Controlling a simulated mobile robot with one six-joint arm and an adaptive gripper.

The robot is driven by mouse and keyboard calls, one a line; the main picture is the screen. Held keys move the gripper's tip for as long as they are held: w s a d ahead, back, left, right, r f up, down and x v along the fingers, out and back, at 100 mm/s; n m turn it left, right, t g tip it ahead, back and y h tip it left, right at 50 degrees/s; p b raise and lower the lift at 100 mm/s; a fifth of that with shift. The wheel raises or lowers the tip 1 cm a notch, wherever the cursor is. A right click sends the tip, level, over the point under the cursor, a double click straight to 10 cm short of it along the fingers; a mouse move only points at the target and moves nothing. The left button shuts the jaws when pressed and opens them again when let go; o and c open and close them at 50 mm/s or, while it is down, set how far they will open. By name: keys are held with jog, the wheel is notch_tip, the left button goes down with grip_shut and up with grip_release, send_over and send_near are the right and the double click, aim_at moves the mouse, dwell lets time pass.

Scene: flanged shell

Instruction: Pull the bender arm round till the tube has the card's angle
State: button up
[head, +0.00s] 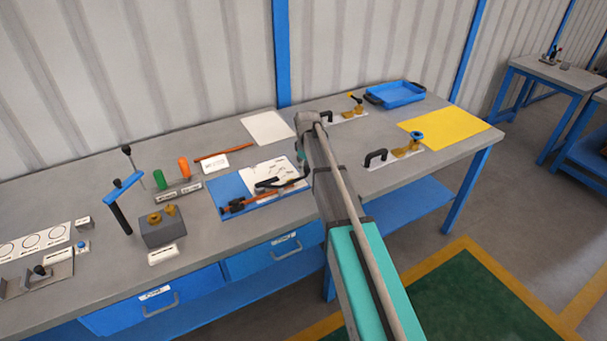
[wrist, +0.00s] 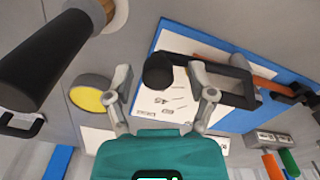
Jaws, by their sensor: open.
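The tube bender (head: 268,184) sits on a blue board with a white printed sheet (head: 262,170). The orange tube (head: 246,204) lies in it; its bend angle is too small to read. In the wrist view the tube (wrist: 258,78) shows at right. The bender arm's black knob (wrist: 158,72) is seen end-on between my gripper's fingers (wrist: 161,90), which stand apart on either side of it; contact cannot be told. In the head view my gripper (head: 302,166) is small and partly hidden by my arm.
Green (head: 159,180) and orange (head: 183,167) cylinders stand left of the board, near a grey block (head: 163,226) and a blue-topped lever (head: 126,186). A blue tray (head: 395,94) and yellow sheet (head: 443,124) lie beyond.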

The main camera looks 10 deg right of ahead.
jog(key=shift+f, duration=0.35)
